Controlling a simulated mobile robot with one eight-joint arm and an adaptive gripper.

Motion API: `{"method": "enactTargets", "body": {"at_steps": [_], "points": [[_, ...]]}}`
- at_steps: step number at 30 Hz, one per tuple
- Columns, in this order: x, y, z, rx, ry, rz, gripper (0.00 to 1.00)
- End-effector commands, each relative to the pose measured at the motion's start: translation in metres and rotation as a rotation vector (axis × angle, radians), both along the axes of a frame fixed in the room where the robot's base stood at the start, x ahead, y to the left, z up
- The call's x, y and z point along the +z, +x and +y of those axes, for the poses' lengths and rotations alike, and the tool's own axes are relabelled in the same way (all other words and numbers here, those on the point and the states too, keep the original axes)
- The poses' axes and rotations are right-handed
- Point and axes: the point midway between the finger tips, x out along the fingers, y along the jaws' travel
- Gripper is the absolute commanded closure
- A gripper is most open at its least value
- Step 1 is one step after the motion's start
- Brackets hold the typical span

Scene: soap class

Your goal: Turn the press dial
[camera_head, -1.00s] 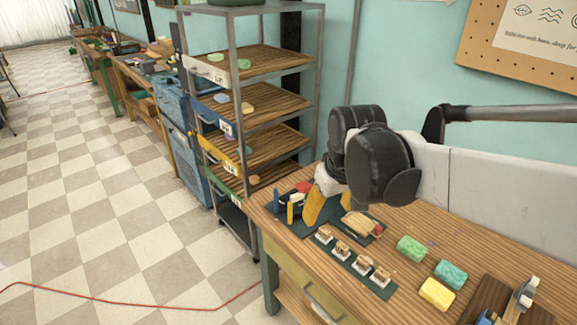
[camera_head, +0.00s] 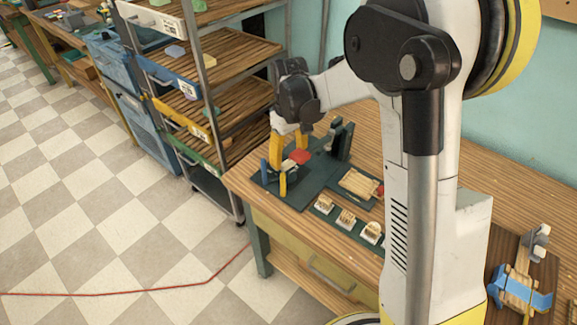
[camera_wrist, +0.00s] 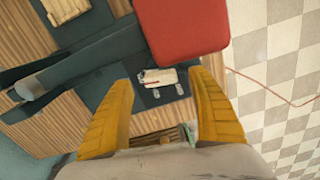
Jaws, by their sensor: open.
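The press stands at the left end of the wooden bench, on a dark green base (camera_head: 312,186) with a dark upright (camera_head: 342,142). A red block (camera_head: 300,156) is part of it or rests on it. It fills the top of the wrist view (camera_wrist: 180,25). In the wrist view a small whitish piece (camera_wrist: 160,76) shows between the fingertips. I cannot tell which part is the dial.
Stamps on a green strip (camera_head: 346,218) and a wooden brush-like item (camera_head: 358,183) lie to the right. A blue and wooden tool (camera_head: 520,288) lies at the far right. A metal shelf rack (camera_head: 208,75) stands close at the left. My arm hides part of the bench.

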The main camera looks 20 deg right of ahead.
Motion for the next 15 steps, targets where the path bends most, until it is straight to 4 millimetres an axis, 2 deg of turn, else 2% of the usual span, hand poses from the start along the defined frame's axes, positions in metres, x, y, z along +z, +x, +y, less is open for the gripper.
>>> {"method": "enactTargets", "body": {"at_steps": [1, 6, 15], "points": [[-0.012, 0.000, 0.000, 0.000, 0.000, 0.000, 0.32], [-0.028, 0.000, 0.000, 0.000, 0.000, 0.000, 0.32], [-0.032, 0.000, 0.000, 0.000, 0.000, 0.000, 0.32]]}}
